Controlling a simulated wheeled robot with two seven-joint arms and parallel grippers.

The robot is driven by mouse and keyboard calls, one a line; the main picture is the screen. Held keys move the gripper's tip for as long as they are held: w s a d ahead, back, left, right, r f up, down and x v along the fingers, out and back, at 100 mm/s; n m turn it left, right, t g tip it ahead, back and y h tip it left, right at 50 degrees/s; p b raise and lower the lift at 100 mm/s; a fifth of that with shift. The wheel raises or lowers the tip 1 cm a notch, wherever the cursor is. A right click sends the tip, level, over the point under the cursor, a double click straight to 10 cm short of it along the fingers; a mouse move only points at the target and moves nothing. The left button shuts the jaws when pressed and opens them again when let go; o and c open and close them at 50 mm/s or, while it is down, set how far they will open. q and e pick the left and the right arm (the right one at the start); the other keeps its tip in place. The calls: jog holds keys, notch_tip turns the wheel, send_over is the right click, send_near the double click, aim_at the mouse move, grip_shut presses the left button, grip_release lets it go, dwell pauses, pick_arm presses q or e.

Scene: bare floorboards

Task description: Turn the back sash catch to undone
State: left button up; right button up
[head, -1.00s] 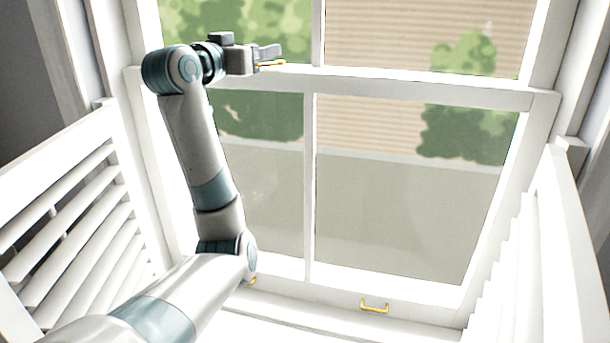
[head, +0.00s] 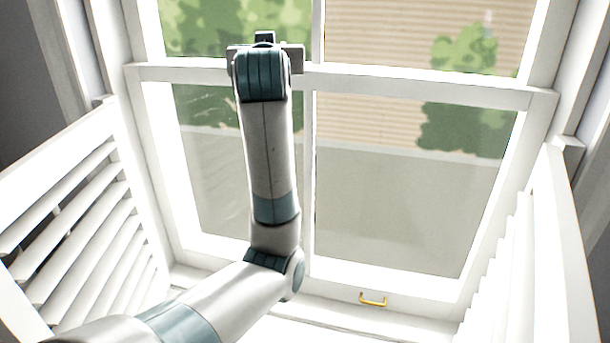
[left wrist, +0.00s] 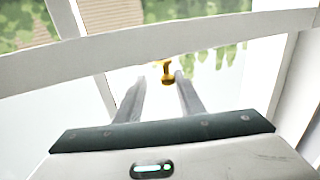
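The sash catch (left wrist: 168,72) is a small yellow brass piece at the window's middle rail (head: 420,82). In the left wrist view it shows at the fingertips, between the two spread fingers of my left gripper (left wrist: 160,80). I cannot tell whether either finger touches it. In the head view my left gripper (head: 266,50) is at the middle rail, left of the centre bar. My wrist hides the catch and the fingertips there. My right gripper is not in view.
A yellow handle (head: 373,299) is on the window's bottom rail. White louvred shutters stand open at the left (head: 75,225) and right (head: 545,240). The space before the right panes is clear.

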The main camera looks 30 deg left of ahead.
pick_arm(q)
jog(key=shift+w+d+n+y, duration=0.1)
jog(key=shift+d+n+y, duration=0.1)
jog(key=shift+n+y, duration=0.15)
jog(key=shift+s+d+f+g+b, duration=0.2)
jog(key=shift+s+d+g+b, duration=0.05)
jog(key=shift+s+g+b, duration=0.1)
jog(key=b+v, duration=0.8)
jog(key=v, duration=0.9)
jog(key=w+f+m+h, duration=0.1)
jog(key=w+f, duration=0.3)
jog(key=f, duration=0.7)
jog(key=w+d+f+m+g+h, duration=0.1)
jog(key=w+f+m+h, duration=0.1)
jog(key=f, duration=1)
jog(key=shift+w+f+m+p, duration=0.2)
jog(key=shift+w+m+p, duration=0.15)
jog(key=shift+w+m, duration=0.45)
jog(key=shift+w+d, duration=0.1)
jog(key=shift+w, duration=0.05)
